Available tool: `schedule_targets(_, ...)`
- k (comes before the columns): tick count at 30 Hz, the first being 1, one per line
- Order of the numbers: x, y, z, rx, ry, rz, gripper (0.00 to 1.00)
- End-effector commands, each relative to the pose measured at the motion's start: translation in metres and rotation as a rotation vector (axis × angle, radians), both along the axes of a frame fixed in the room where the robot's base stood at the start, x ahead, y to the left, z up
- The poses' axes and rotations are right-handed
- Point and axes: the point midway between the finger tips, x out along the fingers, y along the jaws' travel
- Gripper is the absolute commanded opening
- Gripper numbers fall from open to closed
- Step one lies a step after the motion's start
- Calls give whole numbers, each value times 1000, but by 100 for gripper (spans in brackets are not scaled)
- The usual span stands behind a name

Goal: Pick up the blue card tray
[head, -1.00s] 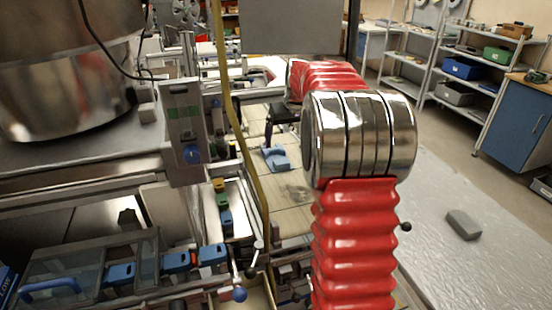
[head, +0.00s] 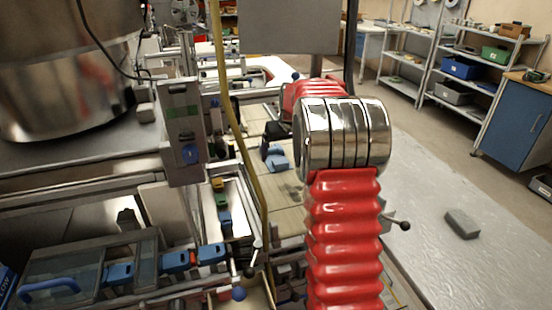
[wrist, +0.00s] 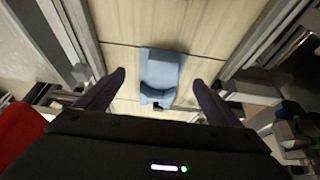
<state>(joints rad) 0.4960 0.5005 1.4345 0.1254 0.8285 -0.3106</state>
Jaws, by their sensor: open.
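The blue card tray (head: 276,158) lies on a pale wood-coloured surface, left of my red and chrome arm in the head view. In the wrist view the tray (wrist: 161,75) is light blue and sits ahead of and between the two dark fingers of my gripper (wrist: 158,80). The fingers are apart and nothing is held. In the head view a dark part of my gripper (head: 273,132) shows just behind the tray, with much of it hidden by my arm. I cannot tell the exact height of the fingers above the tray.
Metal rails (wrist: 70,35) run along both sides of the pale surface. A yellow hose (head: 240,130) hangs left of the tray. A large metal drum (head: 65,70) stands at the left. A grey block (head: 462,223) lies on the bench at the right.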

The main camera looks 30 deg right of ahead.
Motion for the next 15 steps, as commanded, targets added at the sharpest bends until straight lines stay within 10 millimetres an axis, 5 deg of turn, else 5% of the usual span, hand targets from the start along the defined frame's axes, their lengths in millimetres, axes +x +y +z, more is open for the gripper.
schedule_targets(9, 14, -1, -37, 1, 1, 0, 88)
schedule_targets(15, 16, -2, -41, 0, 0, 0, 88)
